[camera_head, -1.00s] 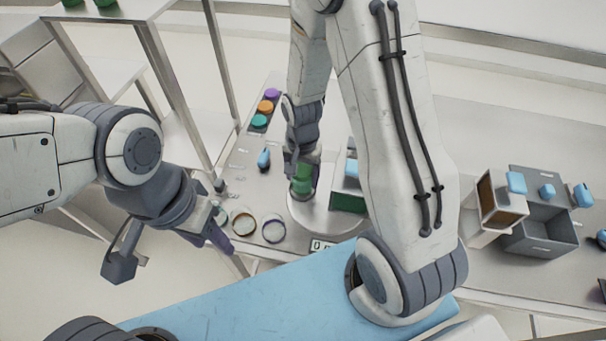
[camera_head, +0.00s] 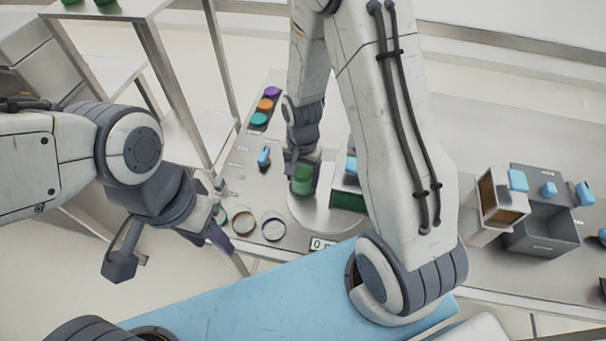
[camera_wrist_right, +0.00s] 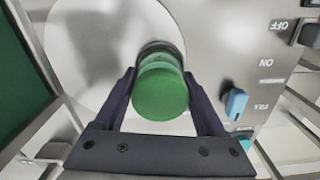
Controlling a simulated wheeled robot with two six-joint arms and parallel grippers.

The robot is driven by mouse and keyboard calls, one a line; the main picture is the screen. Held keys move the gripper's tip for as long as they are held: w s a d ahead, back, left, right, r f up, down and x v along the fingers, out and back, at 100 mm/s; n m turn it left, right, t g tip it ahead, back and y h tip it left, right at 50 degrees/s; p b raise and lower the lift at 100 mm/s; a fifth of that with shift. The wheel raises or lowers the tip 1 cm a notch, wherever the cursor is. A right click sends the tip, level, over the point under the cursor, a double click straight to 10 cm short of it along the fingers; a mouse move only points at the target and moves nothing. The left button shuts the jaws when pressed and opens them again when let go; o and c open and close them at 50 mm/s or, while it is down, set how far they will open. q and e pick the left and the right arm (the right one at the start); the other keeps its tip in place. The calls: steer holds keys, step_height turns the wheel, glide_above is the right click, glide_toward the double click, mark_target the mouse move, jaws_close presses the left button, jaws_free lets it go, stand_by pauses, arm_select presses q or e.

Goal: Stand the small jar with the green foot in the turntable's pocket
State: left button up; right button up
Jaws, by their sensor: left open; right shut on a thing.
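The small jar (camera_head: 303,182) looks green in the head view and sits between the fingers of my right gripper (camera_head: 302,172). In the right wrist view the fingers are shut on the jar (camera_wrist_right: 160,92), with its round green end toward the camera. The jar is over the pale round turntable (camera_head: 325,218), which also shows in the wrist view (camera_wrist_right: 92,60). A dark ring shows at the jar's far end; I cannot tell whether it is the pocket's edge. The pocket is otherwise hidden. My left gripper (camera_head: 216,232) is open and empty at the table's near left edge.
Two round rings (camera_head: 273,229) lie left of the turntable. A blue switch (camera_head: 264,156) and several coloured buttons (camera_head: 265,105) are on the panel behind. A green-sided box (camera_head: 348,200) stands close to the jar's right. A grey bin (camera_head: 543,232) stands far right.

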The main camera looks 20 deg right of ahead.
steer(key=shift+f, duration=0.5)
stand_by(1.0)
steer(key=o, duration=1.5)
steer(key=shift+r, duration=0.1)
steer(key=shift+r+p, duration=3.35)
steer(key=shift+r, duration=0.6)
